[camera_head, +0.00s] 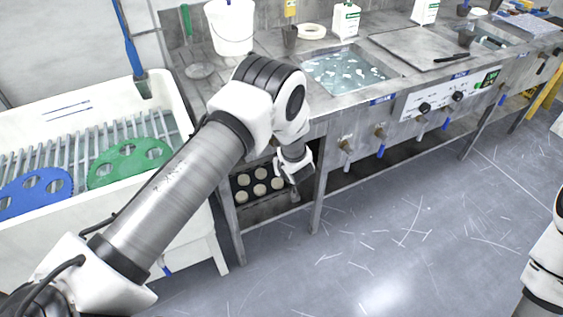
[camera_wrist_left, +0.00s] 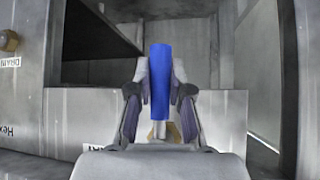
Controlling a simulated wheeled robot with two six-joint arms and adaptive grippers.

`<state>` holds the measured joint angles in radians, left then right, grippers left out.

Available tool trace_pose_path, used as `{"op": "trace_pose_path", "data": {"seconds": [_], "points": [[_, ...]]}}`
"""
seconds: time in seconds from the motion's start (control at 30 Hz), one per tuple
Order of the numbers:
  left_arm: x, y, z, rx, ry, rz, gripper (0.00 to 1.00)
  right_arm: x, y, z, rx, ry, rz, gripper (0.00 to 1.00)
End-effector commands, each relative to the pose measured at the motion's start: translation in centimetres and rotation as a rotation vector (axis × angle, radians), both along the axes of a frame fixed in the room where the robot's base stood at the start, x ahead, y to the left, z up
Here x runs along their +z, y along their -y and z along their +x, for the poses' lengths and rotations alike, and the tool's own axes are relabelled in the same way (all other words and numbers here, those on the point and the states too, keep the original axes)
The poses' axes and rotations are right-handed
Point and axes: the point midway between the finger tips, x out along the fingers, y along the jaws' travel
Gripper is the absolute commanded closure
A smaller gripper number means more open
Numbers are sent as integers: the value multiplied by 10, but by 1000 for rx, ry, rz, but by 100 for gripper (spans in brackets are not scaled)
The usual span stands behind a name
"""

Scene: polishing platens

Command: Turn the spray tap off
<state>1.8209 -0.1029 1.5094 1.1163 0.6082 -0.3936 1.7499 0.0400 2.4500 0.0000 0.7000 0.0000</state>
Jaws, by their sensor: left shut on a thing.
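My left gripper (camera_head: 292,190) is at the front of the steel bench, at its left end, below the bench top. In the left wrist view my left gripper (camera_wrist_left: 160,88) is shut on a blue tap handle (camera_wrist_left: 160,80), with a finger on each side. The handle runs straight up the picture, and a brass fitting (camera_wrist_left: 173,132) shows partly behind its lower end. A label near it is mostly hidden, so I cannot read it fully. In the head view my arm and gripper hide this handle. My right gripper is out of view.
Other blue-handled taps (camera_head: 380,150) stick out along the bench front (camera_head: 410,128). A brass fitting (camera_wrist_left: 8,40) sits above a DRAIN label. A white sink (camera_head: 178,95) with blue (camera_head: 35,192) and green (camera_head: 130,162) plates stands left. The floor (camera_head: 400,240) before the bench is clear.

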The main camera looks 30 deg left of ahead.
Motion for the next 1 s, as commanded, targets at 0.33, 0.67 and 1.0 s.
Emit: {"op": "trace_pose_path", "data": {"seconds": [0.33, 0.67, 1.0], "points": [[0, -1, 0, 1, 0, 1, 55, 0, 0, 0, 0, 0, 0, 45], [3, 2, -1, -1, 1, 1, 55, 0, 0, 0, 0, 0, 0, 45], [55, 37, -40, -5, 2, 3, 55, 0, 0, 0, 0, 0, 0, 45]]}}
